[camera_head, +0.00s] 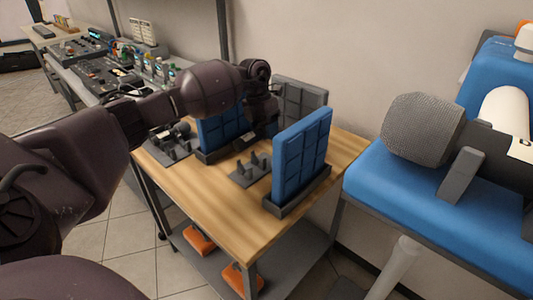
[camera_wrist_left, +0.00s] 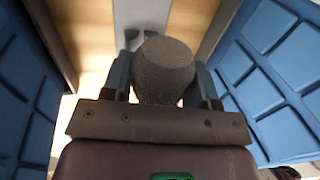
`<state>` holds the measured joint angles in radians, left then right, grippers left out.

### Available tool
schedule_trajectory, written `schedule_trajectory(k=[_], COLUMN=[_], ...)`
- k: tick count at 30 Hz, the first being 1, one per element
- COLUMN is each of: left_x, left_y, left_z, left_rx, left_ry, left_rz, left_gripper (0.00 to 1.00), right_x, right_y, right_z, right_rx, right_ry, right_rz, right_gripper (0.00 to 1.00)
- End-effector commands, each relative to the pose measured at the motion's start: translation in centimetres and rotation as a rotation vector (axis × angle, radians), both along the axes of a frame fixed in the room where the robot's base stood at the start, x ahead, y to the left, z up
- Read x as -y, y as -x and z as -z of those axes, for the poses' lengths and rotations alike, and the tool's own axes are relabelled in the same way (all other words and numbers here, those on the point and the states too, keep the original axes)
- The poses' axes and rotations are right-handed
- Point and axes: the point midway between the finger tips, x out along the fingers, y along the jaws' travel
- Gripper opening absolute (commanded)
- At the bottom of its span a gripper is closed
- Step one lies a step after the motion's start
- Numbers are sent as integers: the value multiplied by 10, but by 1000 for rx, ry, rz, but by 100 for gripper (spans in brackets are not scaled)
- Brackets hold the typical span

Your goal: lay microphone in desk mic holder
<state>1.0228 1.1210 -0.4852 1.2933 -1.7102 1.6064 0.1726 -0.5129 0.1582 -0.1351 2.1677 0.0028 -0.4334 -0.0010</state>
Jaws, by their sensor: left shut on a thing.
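My left gripper (camera_head: 262,128) reaches over the wooden table, between the blue panels. In the left wrist view, the left gripper (camera_wrist_left: 163,90) is shut on the microphone, whose round grey mesh head (camera_wrist_left: 163,68) shows between the fingers. In the head view the held microphone is mostly hidden by my wrist and a panel. A dark grey desk mic holder (camera_head: 248,172) with upright prongs stands on the table, in front of and below the gripper, apart from it. My right gripper is not in view.
Blue panels stand upright at the right (camera_head: 301,152) and left (camera_head: 220,130) of the holder, and a grey panel (camera_head: 300,98) behind. Another dark stand (camera_head: 172,145) is at the table's left. A large mesh-headed microphone (camera_head: 422,130) lies on a blue surface (camera_head: 400,195). The table front is clear.

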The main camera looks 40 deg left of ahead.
Motion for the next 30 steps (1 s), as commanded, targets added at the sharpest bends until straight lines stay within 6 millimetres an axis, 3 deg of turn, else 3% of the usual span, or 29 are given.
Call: schedule_trajectory(k=[3,11,21,30], left_x=[0,0,0,0], left_y=[-1,0,0,-1], left_z=[17,30,80,79], left_rx=[0,2,-1,4], left_ry=[0,1,1,-1], left_rz=[-1,0,-1,0], left_gripper=[22,22,22,22], right_x=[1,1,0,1], right_y=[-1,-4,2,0], right_z=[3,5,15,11], right_rx=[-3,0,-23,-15], right_ry=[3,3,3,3], right_rz=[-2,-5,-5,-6], right_gripper=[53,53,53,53])
